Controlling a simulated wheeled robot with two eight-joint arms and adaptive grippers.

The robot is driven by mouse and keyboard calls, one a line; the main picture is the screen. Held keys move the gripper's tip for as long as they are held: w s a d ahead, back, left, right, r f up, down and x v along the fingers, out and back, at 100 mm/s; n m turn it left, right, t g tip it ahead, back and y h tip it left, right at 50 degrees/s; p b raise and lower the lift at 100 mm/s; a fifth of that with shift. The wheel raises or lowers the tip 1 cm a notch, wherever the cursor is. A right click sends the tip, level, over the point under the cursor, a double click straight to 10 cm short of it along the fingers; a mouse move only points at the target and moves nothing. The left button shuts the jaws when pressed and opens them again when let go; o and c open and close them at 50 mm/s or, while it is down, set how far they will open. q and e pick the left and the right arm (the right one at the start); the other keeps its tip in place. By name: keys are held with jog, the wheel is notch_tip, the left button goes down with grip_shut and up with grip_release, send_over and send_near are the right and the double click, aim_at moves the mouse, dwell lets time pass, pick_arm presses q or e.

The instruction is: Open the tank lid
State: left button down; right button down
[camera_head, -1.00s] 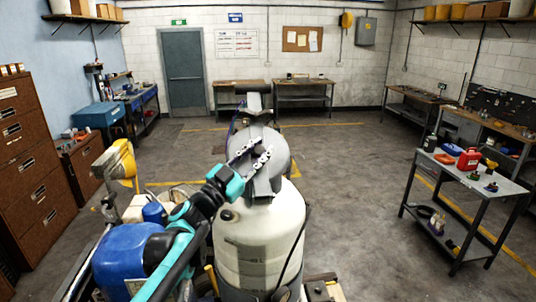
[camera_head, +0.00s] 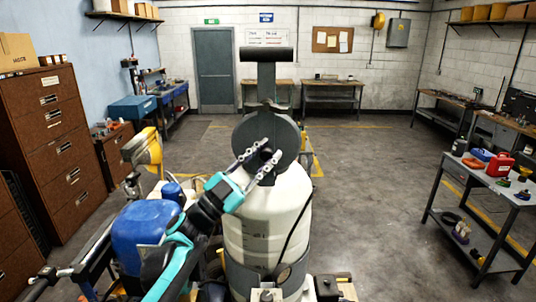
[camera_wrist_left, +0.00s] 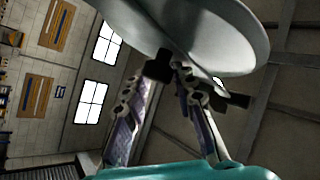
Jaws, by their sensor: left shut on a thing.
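The white tank (camera_head: 268,215) stands upright in the middle of the head view. Its round grey lid (camera_head: 252,128) is tilted up, nearly upright, above the back of the tank top. A dark T-shaped bar (camera_head: 267,55) rises above the lid and seems joined to it. My left gripper (camera_head: 268,150) is shut on a dark part at the lower front of the lid. The left wrist view shows the lid (camera_wrist_left: 215,35) as a pale disc over the fingers. What lies between the fingertips is mostly hidden. My right gripper is out of view.
A blue container (camera_head: 143,235) and a yellow lamp-like part (camera_head: 143,150) are left of the tank. A grey cart (camera_head: 490,185) with a red can (camera_head: 499,165) stands at the right. Brown drawer cabinets (camera_head: 55,150) line the left. The floor between tank and cart is clear.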

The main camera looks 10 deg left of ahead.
pick_arm(q)
jog(key=shift+s+d+f+m+g+h+b, duration=0.1)
jog(key=shift+s+f+m+g+h+b, duration=0.2)
jog(key=shift+f+m+h+b, duration=0.4)
jog(key=shift+r, duration=0.1)
jog(key=c, duration=1.5)
grip_release()
jog(key=shift+o, duration=1.4)
jog(key=shift+w+d, duration=0.1)
jog(key=shift+w, duration=0.1)
jog(key=shift+w+d, duration=0.1)
jog(key=shift+w, duration=0.05)
